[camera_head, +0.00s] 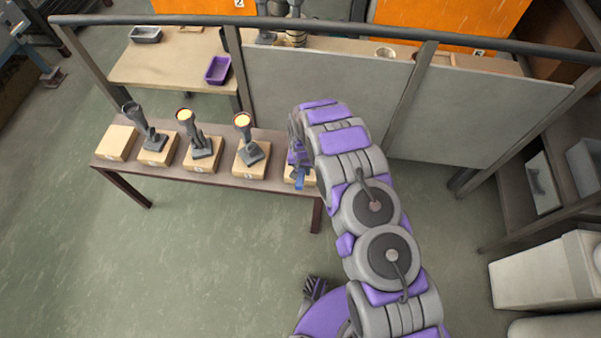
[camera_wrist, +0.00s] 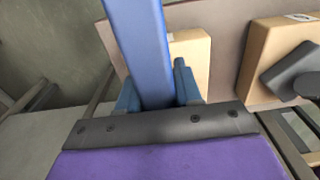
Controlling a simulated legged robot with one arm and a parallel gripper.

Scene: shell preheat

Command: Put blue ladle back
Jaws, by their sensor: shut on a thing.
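The blue ladle (camera_wrist: 142,45) shows in the wrist view as a long flat blue bar running up out of the picture; its bowl is not visible. My gripper (camera_wrist: 157,88) is shut on it, with one dark blue finger on each side of the bar. In the head view, a small blue part of the ladle (camera_head: 300,183) shows below my gripper (camera_head: 298,165), at the right end of the brown bench. A wooden block (camera_head: 290,179) lies there, partly hidden by my gripper. It also shows behind the bar in the wrist view (camera_wrist: 190,58).
The brown bench (camera_head: 225,178) carries several wooden blocks. Grey stands with cups, two with glowing yellow tops (camera_head: 185,115), are on three; the leftmost block (camera_head: 118,142) is bare. A grey partition (camera_head: 325,90) rises behind. A purple tray (camera_head: 218,70) sits on the back table.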

